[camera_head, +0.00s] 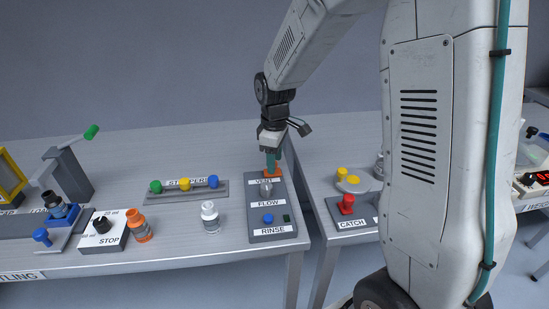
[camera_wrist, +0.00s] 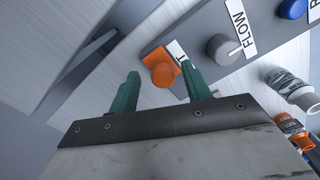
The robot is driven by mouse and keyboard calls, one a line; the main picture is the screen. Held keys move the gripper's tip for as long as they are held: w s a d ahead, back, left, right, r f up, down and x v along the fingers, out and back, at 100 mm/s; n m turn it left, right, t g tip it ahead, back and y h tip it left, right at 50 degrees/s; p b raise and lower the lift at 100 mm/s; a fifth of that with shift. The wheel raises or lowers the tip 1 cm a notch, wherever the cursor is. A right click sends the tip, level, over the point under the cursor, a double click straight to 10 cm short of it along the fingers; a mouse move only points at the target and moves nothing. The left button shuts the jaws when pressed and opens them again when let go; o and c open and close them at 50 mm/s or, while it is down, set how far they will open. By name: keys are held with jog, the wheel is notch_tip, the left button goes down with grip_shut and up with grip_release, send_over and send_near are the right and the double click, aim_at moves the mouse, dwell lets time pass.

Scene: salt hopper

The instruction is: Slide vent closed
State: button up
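The orange vent slider knob (camera_head: 272,173) is at the far end of the grey control panel (camera_head: 257,212), just behind the VENT label (camera_head: 265,182). In the wrist view the orange knob (camera_wrist: 162,74) shows in front of and between my two green fingers. My gripper (camera_head: 272,163) points down over that end of the panel. In the wrist view my gripper (camera_wrist: 160,71) is open, with a gap between the fingers and the knob. The right finger partly hides the VENT label. I cannot tell whether the fingertips are down at the knob's height.
The grey FLOW knob (camera_wrist: 222,49) and blue RINSE button (camera_head: 268,218) are on the same panel. A white-grey bottle (camera_head: 210,216) and an orange bottle (camera_head: 139,227) stand left. The STOPPERS rack (camera_head: 217,190) lies left. A gap separates the CATCH table at right.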

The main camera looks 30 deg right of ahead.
jog(key=shift+r, duration=0.1)
notch_tip(320, 180, up, 8)
jog(key=shift+f, duration=0.15)
dwell(0.6)
jog(key=shift+s+m, duration=0.15)
jog(key=shift+m, duration=0.15)
jog(key=s+r+m, duration=0.2)
jog(key=s+m, duration=0.1)
jog(key=s, duration=0.6)
jog(key=s+a+r+m+t, duration=0.1)
jog(key=s+r+m, duration=0.1)
jog(key=s, duration=0.8)
jog(key=s+a+r+m, duration=0.1)
jog(key=s+r+m, duration=0.2)
jog(key=s, duration=0.6)
jog(key=shift+s+a+r+m, duration=0.2)
jog(key=shift+r+m, duration=0.1)
jog(key=shift+r, duration=0.25)
